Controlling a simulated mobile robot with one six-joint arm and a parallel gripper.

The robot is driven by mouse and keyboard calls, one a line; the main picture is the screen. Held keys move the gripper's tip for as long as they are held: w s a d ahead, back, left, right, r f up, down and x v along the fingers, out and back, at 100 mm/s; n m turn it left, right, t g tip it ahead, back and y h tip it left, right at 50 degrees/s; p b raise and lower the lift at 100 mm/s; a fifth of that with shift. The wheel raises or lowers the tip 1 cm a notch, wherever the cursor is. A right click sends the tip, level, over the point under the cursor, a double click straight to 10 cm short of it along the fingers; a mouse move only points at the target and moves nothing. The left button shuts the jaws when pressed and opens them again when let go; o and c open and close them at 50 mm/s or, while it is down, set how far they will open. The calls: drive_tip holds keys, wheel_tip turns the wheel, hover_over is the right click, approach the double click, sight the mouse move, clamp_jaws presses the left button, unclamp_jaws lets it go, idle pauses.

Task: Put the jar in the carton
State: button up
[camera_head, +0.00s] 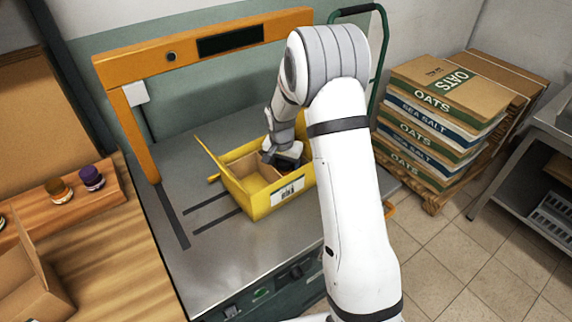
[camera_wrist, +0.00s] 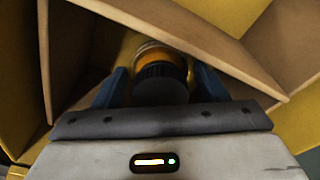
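The yellow carton (camera_head: 262,203) stands open on the grey metal table, with brown cardboard dividers inside. My gripper (camera_head: 286,157) reaches down into its back right part. In the wrist view, a jar (camera_wrist: 160,72) with a dark lid and an amber body sits between the two blue fingers of my gripper (camera_wrist: 160,88). The fingers are close on both sides of the lid, but whether they press on it cannot be told. The jar is inside a compartment, beside a cardboard divider (camera_wrist: 190,38). The jar's bottom is hidden.
An orange frame (camera_head: 205,45) arches over the table behind the carton. Jars with orange (camera_head: 58,190) and purple (camera_head: 91,178) tops stand on a wooden shelf at left, near an open cardboard box (camera_head: 30,285). Stacked sacks (camera_head: 440,110) stand at right.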

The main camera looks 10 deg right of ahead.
sight(283, 164)
drive_tip(key=shift+o, duration=0.5)
drive_tip(key=shift+r, duration=0.1)
drive_tip(key=shift+r, duration=0.2)
drive_tip(key=r, duration=0.7)
drive_tip(key=s+r, duration=0.1)
drive_tip(key=r, duration=0.2)
drive_tip(key=shift+a+r, duration=0.3)
drive_tip(key=shift+a, duration=0.05)
drive_tip(key=s+r+n, duration=0.3)
drive_tip(key=s+r, duration=0.7)
drive_tip(key=s, duration=0.4)
drive_tip(key=s+d+n+t, duration=0.1)
drive_tip(key=s+n, duration=0.2)
drive_tip(key=s, duration=1.3)
drive_tip(key=shift+d+n+t+y, duration=0.3)
drive_tip(key=shift+d+y, duration=0.05)
drive_tip(key=shift+y, duration=0.05)
